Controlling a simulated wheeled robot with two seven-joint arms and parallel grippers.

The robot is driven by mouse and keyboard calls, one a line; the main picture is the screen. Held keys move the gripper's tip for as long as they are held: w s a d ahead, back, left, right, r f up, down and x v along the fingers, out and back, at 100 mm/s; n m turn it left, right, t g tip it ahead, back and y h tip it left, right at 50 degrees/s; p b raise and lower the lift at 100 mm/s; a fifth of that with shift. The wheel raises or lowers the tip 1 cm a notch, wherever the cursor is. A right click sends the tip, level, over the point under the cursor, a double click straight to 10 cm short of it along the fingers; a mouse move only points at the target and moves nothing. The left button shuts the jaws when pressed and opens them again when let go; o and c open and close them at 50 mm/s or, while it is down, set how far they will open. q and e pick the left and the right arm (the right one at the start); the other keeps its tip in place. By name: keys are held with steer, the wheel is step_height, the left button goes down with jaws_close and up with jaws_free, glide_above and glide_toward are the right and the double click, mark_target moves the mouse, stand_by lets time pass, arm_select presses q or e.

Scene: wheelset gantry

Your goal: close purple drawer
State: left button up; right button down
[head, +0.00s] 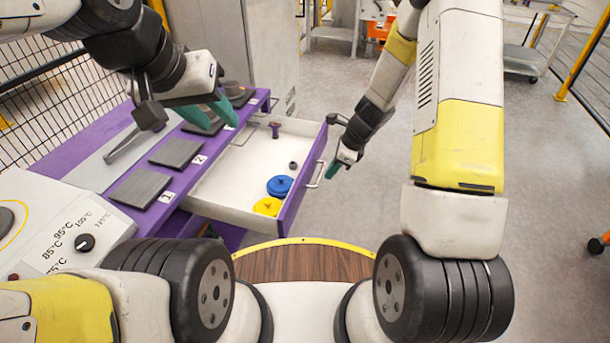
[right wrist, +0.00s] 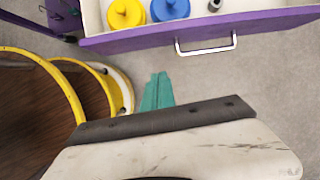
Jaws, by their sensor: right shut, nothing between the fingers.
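The purple drawer (head: 308,178) is pulled out from the purple workbench, and its white tray is exposed. Its silver handle (head: 315,174) is on the purple front, which also shows in the right wrist view (right wrist: 130,42). My right gripper (head: 331,171) is shut and empty, just outside the drawer front and near the handle, apart from it. In the right wrist view its teal fingertips (right wrist: 157,76) point at the front, left of the handle (right wrist: 204,47). My left gripper (head: 228,112) is over the bench top behind the drawer; its finger gap is unclear.
A blue disc (head: 280,186), a yellow disc (head: 267,206) and small parts lie in the drawer. Grey pads (head: 176,153) lie on the bench. A dial panel (head: 60,230) is at left. Grey floor right of the drawer is clear.

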steer(key=a+r+x, duration=0.1)
steer(key=a+x, duration=0.1)
steer(key=x, duration=1.1)
steer(key=shift+a+f+m, duration=0.2)
steer(key=shift+f+m, duration=0.15)
steer(key=shift+m, duration=0.05)
steer(key=shift+w, duration=0.1)
